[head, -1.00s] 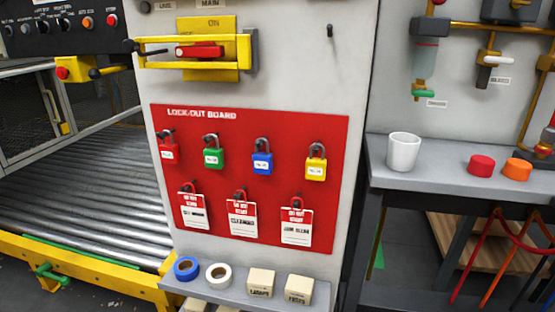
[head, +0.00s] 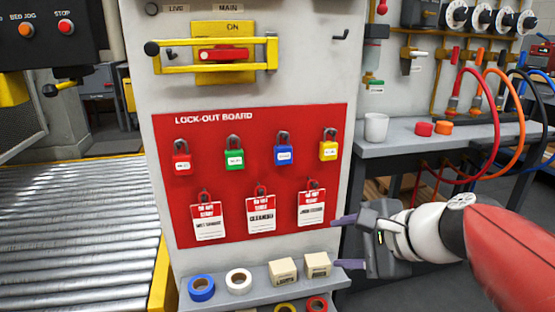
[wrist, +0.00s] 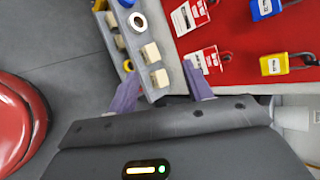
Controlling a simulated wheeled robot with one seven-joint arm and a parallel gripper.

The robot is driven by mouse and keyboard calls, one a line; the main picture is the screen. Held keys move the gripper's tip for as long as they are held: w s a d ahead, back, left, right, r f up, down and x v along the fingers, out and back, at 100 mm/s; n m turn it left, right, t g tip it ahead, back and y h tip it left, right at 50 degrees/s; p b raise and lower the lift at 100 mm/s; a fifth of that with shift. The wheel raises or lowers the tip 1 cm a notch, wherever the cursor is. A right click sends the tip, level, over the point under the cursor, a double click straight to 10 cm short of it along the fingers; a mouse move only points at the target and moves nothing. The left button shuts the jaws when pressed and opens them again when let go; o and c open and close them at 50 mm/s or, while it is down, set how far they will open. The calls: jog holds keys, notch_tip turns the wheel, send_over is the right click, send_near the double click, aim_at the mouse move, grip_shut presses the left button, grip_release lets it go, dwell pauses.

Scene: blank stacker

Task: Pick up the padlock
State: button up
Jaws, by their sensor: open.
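Several padlocks hang in a row on the red lock-out board (head: 213,222): a red padlock (head: 182,161), a green padlock (head: 234,158), a blue padlock (head: 283,154) and a yellow padlock (head: 328,150). The wrist view shows the yellow padlock (wrist: 275,66) and part of the blue padlock (wrist: 263,9). My gripper (head: 347,242) is open and empty, at the board's lower right, beside the shelf and below the yellow padlock. In the wrist view its two purple fingers (wrist: 163,88) stand apart in front of the shelf and the tags.
Red and white tags (head: 261,213) hang under the padlocks. A grey shelf (head: 228,301) below holds a blue tape roll (head: 201,288), a white tape roll (head: 238,281) and small boxes (head: 283,270). A bench (head: 395,146) with a white cup (head: 376,128) stands right. A roller conveyor (head: 75,225) lies left.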

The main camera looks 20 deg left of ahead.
jog(key=w+a+r+m+y, duration=0.4)
jog(key=w+a+r+m, duration=0.1)
jog(key=w+a+m, duration=0.15)
jog(key=m+t+y+b, duration=0.1)
jog(key=m+t+y, duration=0.15)
jog(key=m, duration=0.25)
send_near(283, 147)
jog(key=shift+y, duration=0.25)
jog(key=x, duration=0.8)
jog(key=shift+w+f, duration=0.1)
jog(key=shift+w, duration=0.25)
jog(key=c, duration=0.8)
jog(key=shift+c, duration=0.2)
